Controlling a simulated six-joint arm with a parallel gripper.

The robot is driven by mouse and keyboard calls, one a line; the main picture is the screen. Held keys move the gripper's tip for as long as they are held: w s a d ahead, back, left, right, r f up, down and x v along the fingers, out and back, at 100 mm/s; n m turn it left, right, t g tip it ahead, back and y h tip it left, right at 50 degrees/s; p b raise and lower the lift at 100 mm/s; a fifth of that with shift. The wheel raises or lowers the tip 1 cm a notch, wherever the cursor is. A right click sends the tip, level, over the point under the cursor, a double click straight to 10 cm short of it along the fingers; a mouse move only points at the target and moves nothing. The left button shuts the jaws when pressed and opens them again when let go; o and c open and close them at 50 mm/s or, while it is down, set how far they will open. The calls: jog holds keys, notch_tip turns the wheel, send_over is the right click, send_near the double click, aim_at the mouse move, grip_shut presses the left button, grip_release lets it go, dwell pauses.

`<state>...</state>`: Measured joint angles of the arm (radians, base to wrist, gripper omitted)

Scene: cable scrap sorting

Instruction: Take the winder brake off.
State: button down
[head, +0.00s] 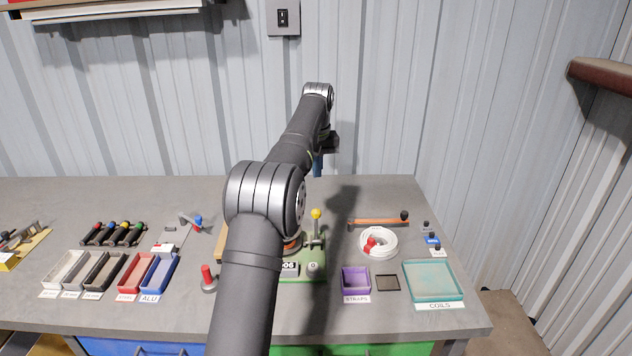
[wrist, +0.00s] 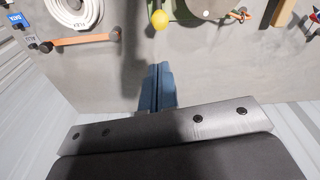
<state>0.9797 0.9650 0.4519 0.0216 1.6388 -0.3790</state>
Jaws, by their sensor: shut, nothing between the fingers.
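The winder stands on a green base (head: 318,268) at the middle of the bench, partly hidden behind my arm. A lever with a yellow ball knob (head: 316,213), which looks like the brake, stands upright at its right side. The yellow knob also shows at the top of the wrist view (wrist: 160,20). My gripper (head: 318,166) is above the back of the bench, beyond the lever and apart from it. In the wrist view its blue fingers (wrist: 157,88) are closed together and empty, below the knob in the picture.
Right of the winder lie a white cable coil (head: 378,244), an orange bar with a black knob (head: 377,222), a purple straps tray (head: 356,283) and a teal coils tray (head: 433,263). A red-handled tool (head: 208,278) stands left. The ribbed wall is close behind my gripper.

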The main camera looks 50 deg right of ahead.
aim_at(316, 215)
jog(key=shift+f+n, duration=6.45)
jog(key=shift+n, duration=1.45)
jog(key=shift+s+a+r+g+y, duration=0.15)
jog(key=shift+s+a+r+g, duration=0.1)
jog(key=shift+s+a, duration=0.3)
jog(key=shift+s+a+r+g+y, duration=0.15)
jog(key=shift+s+a+r, duration=0.1)
jog(key=shift+s+a, duration=0.3)
jog(key=shift+s+a+f, duration=0.1)
jog(key=shift+s+a, duration=0.65)
jog(key=shift+a, duration=0.2)
jog(key=shift+s+a+f, duration=0.5)
jog(key=shift+s+a, duration=0.2)
jog(key=shift+d, duration=0.1)
